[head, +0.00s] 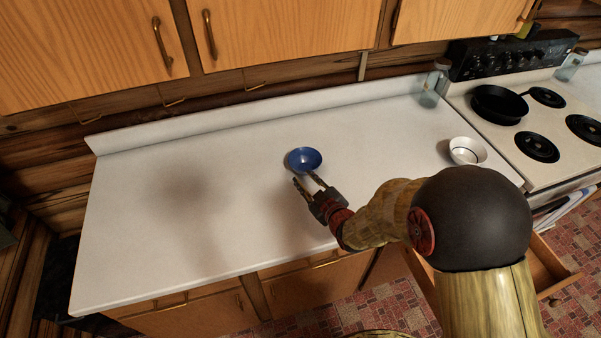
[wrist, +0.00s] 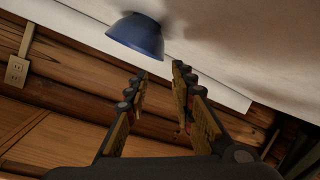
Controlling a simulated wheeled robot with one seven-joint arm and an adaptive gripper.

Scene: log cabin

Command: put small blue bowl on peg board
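The small blue bowl (head: 305,160) stands upright on the white countertop (head: 200,230), near its middle. It also shows in the wrist view (wrist: 137,37), at the top left of centre. My gripper (head: 304,178) is open and empty, just in front of the bowl on the side nearer the counter's front edge. In the wrist view its two fingers (wrist: 159,72) are spread apart with nothing between them, and the bowl lies beyond the fingertips. I cannot clearly make out a peg board in either view.
A white bowl (head: 467,151) stands at the counter's right end, with a glass jar (head: 434,84) behind it. The stove (head: 550,120) with a black pan (head: 498,104) is at the right. Wooden cabinets (head: 290,30) overhang the back. The counter's left half is clear.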

